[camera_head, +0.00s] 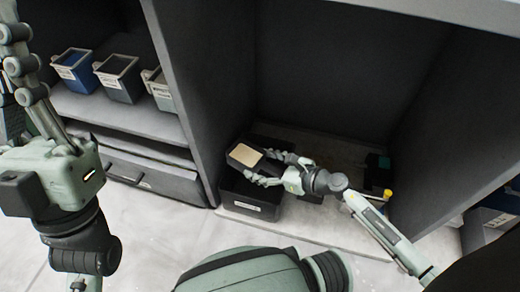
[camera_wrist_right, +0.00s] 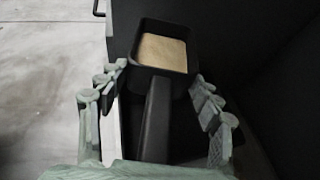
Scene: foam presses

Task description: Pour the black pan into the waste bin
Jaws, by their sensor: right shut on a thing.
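The black pan (camera_head: 237,160) holds tan material (camera_head: 245,154) and is above a dark open bin with a white label (camera_head: 253,207), which looks like the waste bin. My right gripper (camera_head: 262,167) is shut on the pan. In the right wrist view the pan's handle (camera_wrist_right: 157,122) runs back between the fingers, and the tan material (camera_wrist_right: 162,51) lies inside the pan, which looks roughly level. The bin's inside is mostly hidden by the pan and gripper. My left gripper (camera_head: 18,60) is raised at the far left, away from the pan; its fingertips are not clear.
A shelf (camera_head: 125,115) at the left holds a blue bin (camera_head: 75,70) and grey bins (camera_head: 118,78), above a closed drawer (camera_head: 150,178). A dark upright panel (camera_head: 185,75) stands between shelf and bay. A yellow-topped item (camera_head: 387,194) is near my right forearm.

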